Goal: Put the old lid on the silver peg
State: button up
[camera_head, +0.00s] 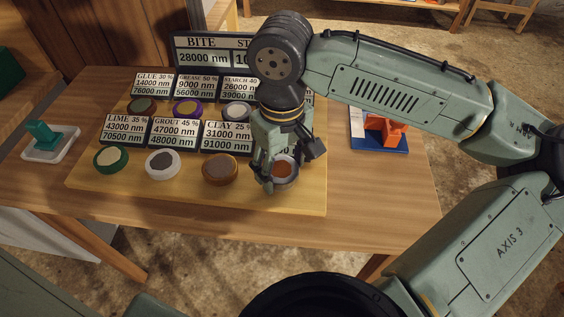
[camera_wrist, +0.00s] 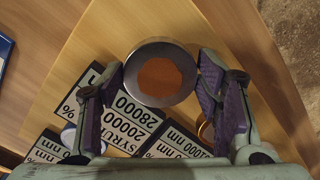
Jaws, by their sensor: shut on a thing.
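My gripper (camera_head: 279,172) is at the front right corner of the yellowish board, closed around a round silver-rimmed piece (camera_head: 286,184) with a rust-brown centre. The wrist view shows this piece (camera_wrist: 160,97) between the two purple-padded fingers (camera_wrist: 160,72), its top face toward the camera. Whether it is lifted off the board is unclear. Similar round pieces stand in two rows: green-rimmed (camera_head: 110,158), white-rimmed (camera_head: 162,163) and brown (camera_head: 220,169) in front, a purple-rimmed one (camera_head: 187,107) behind. I cannot make out which is the old lid, nor a silver peg.
Label cards (camera_head: 174,133) stand behind the pieces on the board (camera_head: 120,187). A green block sits on a pale tray (camera_head: 67,147) at left. An orange part (camera_head: 388,129) sits on a blue base (camera_head: 370,143) at right. Bare table (camera_head: 375,195) lies right of the board.

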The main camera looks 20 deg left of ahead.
jog(key=shift+f, duration=0.4)
jog(key=o, duration=0.9)
jog(key=shift+r, duration=0.1)
notch_tip(320, 180, up, 12)
jog(key=shift+f, duration=0.1)
dwell(0.3)
jog(key=shift+s, duration=0.1)
